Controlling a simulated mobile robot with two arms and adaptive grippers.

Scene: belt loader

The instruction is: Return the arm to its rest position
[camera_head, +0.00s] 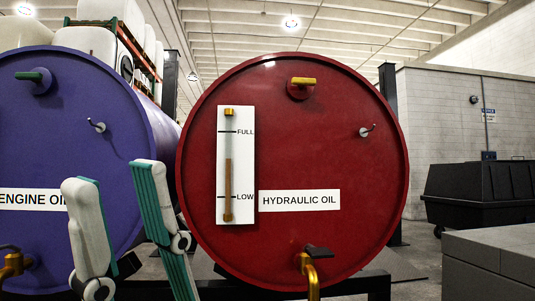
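My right gripper (114,175) shows at the lower left, its fingers pointing up. Its two white and teal fingers stand apart with nothing between them. They appear in front of the purple engine oil tank (75,145) and left of the red hydraulic oil tank (295,160). I see no contact with either tank, though the distance is hard to judge. The rest of the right arm is cut off by the lower edge. My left gripper is not in view.
The red tank carries a level gauge (237,165) marked FULL and LOW, and a gold spout (309,272) at its bottom. Another spout (14,264) is on the purple tank. A black bin (480,192) and grey blocks (490,258) stand at the right.

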